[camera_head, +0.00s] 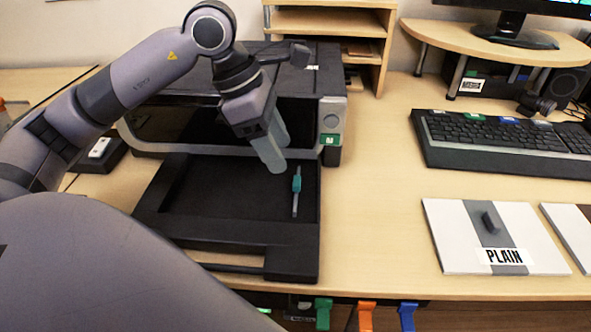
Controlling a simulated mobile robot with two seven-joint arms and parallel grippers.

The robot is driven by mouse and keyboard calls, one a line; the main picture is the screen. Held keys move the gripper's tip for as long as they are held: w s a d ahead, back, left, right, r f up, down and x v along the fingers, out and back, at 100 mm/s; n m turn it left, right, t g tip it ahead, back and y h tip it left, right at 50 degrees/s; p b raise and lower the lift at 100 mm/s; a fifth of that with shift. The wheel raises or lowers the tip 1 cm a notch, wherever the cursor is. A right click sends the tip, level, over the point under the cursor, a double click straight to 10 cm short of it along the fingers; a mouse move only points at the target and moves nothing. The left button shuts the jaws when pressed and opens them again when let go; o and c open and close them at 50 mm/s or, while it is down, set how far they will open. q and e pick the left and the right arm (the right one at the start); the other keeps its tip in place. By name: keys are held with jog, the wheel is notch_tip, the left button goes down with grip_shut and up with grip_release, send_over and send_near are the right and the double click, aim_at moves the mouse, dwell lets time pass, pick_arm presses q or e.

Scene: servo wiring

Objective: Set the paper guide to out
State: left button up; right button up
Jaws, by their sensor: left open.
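The paper guide (297,184) is a small teal slider on a thin light rail, near the right side of the black printer tray (160,206). The tray sticks out from the front of the dark printer (331,90) on the desk. My left gripper (276,158) is open and empty, with its pale fingers pointing down above the back of the tray. Its fingertips are just left of and behind the guide, and I see a gap between them and it. My left arm hides part of the printer's front. My right gripper is out of view.
A white panel marked PLAIN (452,246) lies right of the tray, with another panel (575,226) beside it. A black keyboard (490,145) sits behind them. A wooden shelf (330,22) stands behind the printer. The desk between tray and panel (375,190) is clear.

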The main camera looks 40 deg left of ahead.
aim_at(296, 180)
pick_arm(q)
jog(key=b+x, duration=0.1)
jog(key=x, duration=0.5)
jog(key=shift+d, duration=0.15)
grip_shut()
